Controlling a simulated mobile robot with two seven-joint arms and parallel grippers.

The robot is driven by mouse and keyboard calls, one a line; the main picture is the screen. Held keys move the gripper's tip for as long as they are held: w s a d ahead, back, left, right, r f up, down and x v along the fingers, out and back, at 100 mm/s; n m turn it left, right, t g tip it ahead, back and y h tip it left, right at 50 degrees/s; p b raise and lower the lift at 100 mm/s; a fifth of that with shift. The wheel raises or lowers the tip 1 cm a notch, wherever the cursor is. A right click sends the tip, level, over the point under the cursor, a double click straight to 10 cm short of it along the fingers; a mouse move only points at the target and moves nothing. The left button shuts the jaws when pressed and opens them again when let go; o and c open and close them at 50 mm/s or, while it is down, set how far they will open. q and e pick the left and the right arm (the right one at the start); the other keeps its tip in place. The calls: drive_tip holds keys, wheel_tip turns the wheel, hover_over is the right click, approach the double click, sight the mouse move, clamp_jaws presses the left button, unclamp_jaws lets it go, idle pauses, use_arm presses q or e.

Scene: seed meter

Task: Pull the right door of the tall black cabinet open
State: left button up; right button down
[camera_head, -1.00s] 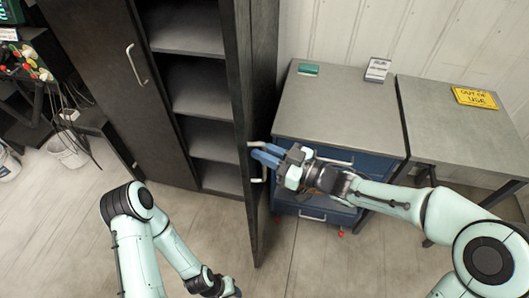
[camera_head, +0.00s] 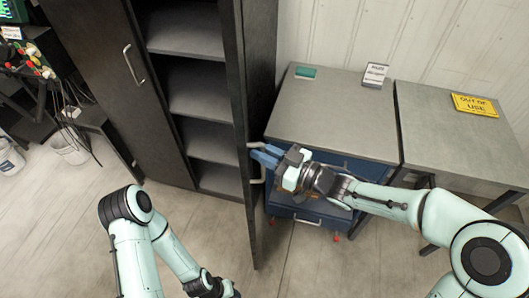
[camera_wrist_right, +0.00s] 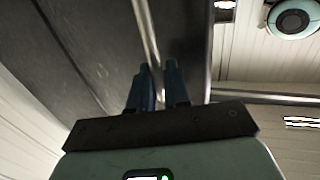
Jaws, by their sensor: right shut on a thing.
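The tall black cabinet (camera_head: 105,95) stands at left centre in the head view. Its right door (camera_head: 237,110) stands swung out, seen nearly edge-on, and bare shelves (camera_head: 208,104) show inside. The left door is closed, with a metal handle (camera_head: 130,62). My right gripper (camera_head: 262,156) is at the right door's bar handle (camera_head: 258,180), its blue fingers shut around the bar. In the right wrist view the bar (camera_wrist_right: 146,30) runs down between the two fingers (camera_wrist_right: 159,88). My left gripper (camera_head: 218,290) is at the bottom edge, partly cut off, its jaws unclear.
Floor in front of the cabinet is clear.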

drive_tip(key=shift+w+r, duration=0.15)
drive_tip(key=shift+r, duration=0.05)
drive_tip(key=c, duration=1.3)
unclamp_jaws()
drive_tip(key=shift+c, duration=0.2)
drive_tip(key=shift+w+f, duration=0.15)
drive_tip(key=b+v, duration=0.1)
drive_tip(key=v, duration=1.2)
drive_tip(key=shift+d, duration=0.1)
